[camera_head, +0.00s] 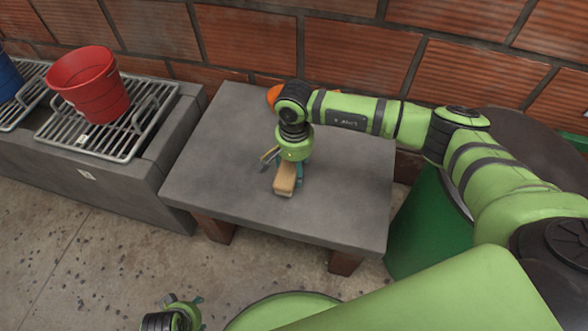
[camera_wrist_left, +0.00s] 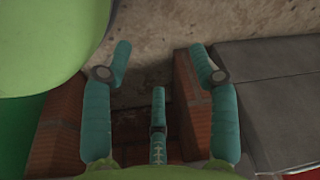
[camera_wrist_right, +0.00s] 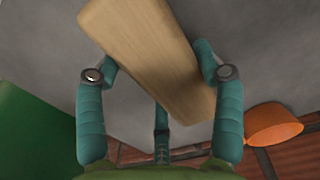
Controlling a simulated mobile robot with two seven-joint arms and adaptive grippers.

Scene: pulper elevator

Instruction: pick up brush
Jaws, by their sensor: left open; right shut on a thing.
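The brush (camera_head: 285,182), a pale wooden block, is on or just above the grey table (camera_head: 225,200) in the head view. My right gripper (camera_head: 284,168) comes down over it from above. In the right wrist view the brush (camera_wrist_right: 150,50) lies between the fingers of my right gripper (camera_wrist_right: 160,66), which is shut on it. Its bristles are hidden. My left gripper (camera_head: 184,306) is low at the bottom edge of the head view. In the left wrist view the left gripper (camera_wrist_left: 160,58) is open and empty, with its fingers spread.
An orange object (camera_head: 273,94) is partly hidden behind my right arm; it also shows in the right wrist view (camera_wrist_right: 272,124). A red bucket (camera_head: 90,84) stands on a metal grate at left. A green barrel (camera_head: 425,235) stands right of the table. The table's left side is clear.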

